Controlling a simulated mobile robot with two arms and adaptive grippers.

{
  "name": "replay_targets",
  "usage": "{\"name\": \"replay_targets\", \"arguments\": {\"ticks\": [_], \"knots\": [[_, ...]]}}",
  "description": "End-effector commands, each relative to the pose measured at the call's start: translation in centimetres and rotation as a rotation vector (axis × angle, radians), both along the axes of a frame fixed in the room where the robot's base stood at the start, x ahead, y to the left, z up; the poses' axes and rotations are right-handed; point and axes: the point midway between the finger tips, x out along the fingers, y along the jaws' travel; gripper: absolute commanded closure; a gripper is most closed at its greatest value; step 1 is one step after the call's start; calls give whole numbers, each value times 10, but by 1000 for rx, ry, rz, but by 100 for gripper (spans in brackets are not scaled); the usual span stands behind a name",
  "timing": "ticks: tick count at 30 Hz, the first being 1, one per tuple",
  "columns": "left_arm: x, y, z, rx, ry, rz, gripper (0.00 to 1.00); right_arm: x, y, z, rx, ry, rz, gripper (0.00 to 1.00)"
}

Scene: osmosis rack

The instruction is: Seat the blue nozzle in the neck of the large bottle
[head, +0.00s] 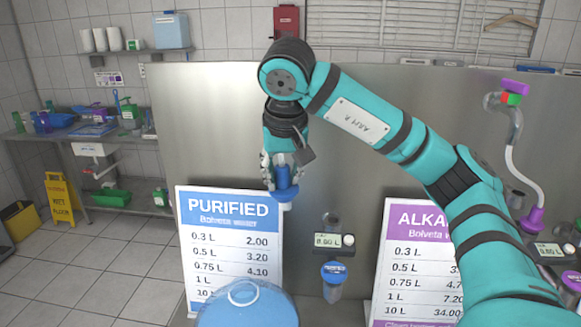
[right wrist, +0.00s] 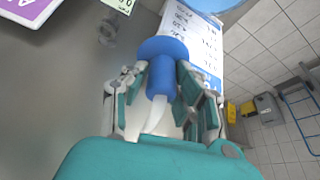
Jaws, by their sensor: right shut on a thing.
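The blue nozzle (head: 283,178) is held in my right gripper (head: 282,168), high in front of the steel panel. In the right wrist view the nozzle (right wrist: 163,75) sits between the two fingers of the gripper (right wrist: 162,88), its wide blue collar pointing away from the palm and a whitish tube at its near end. The large blue bottle (head: 247,308) stands at the bottom of the head view, below and left of the nozzle and apart from it. Its neck (head: 242,292) faces up. Part of the bottle shows at the top of the right wrist view (right wrist: 214,4). My left gripper is not seen.
A PURIFIED price sign (head: 230,240) stands behind the bottle. A small meter (head: 333,241) with a blue-capped outlet (head: 334,272) is to its right. A purple ALKALINE sign (head: 410,225) is partly behind my right arm. Space above the bottle neck looks clear.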

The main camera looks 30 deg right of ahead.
Motion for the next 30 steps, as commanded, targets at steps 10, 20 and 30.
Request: {"name": "replay_targets", "arguments": {"ticks": [10,20,30], "knots": [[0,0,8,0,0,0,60,-5,25,1,-1,0,2,100],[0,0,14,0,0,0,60,-9,47,1,-1,0,2,100],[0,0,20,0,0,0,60,-14,71,1,-1,0,2,100]]}}
